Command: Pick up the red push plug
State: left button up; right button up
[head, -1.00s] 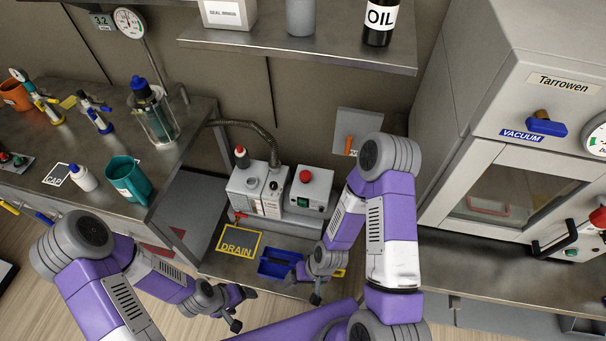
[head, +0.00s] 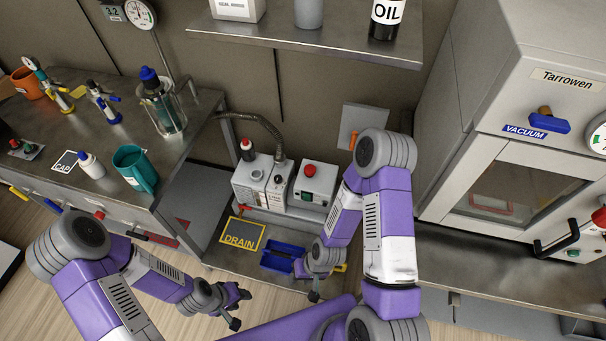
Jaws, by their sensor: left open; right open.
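Several small red parts are in view, and I cannot tell which is the push plug. A red knob (head: 310,170) sits on top of the grey switch box. A small red part (head: 244,209) lies low by the pump's front, above the DRAIN mark. Another red knob (head: 99,215) is on the left bench's front edge. My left gripper (head: 242,309) is open and empty, low in front of the DRAIN mark and apart from all of these. My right gripper (head: 322,285) is open, beside the blue tray; its fingers are partly hidden by its own wrist.
The blue tray (head: 283,257) and yellow DRAIN frame (head: 242,234) lie on the low shelf before the pump (head: 262,184). A teal mug (head: 135,168) and a white bottle (head: 91,166) stand on the left bench. The Tarrowen oven (head: 520,180) fills the right side.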

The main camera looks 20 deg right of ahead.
aim_at(309, 169)
jog(key=u, duration=0.9)
jog(key=k, duration=1.15)
jog(key=u, duration=1.1)
jog(key=i, duration=0.8)
jog(key=z, duration=1)
jog(key=i, duration=1.2)
jog(key=z, duration=1.55)
jog(key=i, duration=0.2)
jog(key=z, duration=0.1)
